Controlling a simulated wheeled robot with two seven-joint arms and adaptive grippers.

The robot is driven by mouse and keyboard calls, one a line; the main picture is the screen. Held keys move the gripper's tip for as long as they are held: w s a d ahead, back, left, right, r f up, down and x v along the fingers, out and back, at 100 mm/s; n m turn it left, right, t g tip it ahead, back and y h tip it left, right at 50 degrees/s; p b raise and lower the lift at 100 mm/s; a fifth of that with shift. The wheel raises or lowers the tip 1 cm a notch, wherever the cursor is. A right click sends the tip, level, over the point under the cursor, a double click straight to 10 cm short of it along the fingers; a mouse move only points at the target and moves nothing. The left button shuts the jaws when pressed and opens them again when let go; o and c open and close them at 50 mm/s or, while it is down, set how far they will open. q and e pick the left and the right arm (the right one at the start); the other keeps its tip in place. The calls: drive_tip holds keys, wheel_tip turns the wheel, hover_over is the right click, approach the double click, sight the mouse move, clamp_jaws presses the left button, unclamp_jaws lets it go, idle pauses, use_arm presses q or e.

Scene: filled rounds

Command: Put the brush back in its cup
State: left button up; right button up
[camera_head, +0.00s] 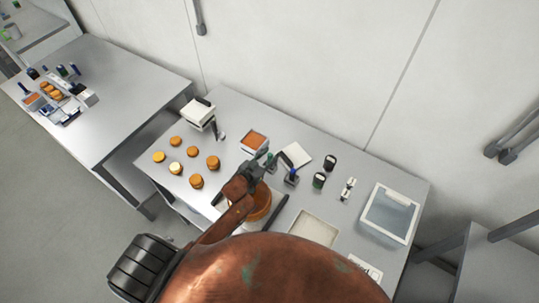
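My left gripper (262,168) is over the middle of the grey table (227,114), above the near side of a box with orange filling. It is small and dark here, and I cannot tell whether its fingers are open or shut. A small dark green piece (270,158) shows right at its fingertips; I cannot tell whether it is the brush or whether it is held. A small dark cup-like holder (291,179) with a blue top stands just right of the gripper. No brush can be made out clearly. My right gripper is not in view.
Several orange rounds (197,181) lie at the left. The orange-filled box (254,141), a white square (297,154), dark jars (318,181), a pale tray (314,228) and a clear bin (390,214) stand around. An orange-brown bowl (259,204) is partly hidden by my arm.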

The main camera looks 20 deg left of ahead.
use_arm(q)
drive_tip(key=b+v, duration=0.1)
drive_tip(key=v, duration=1.1)
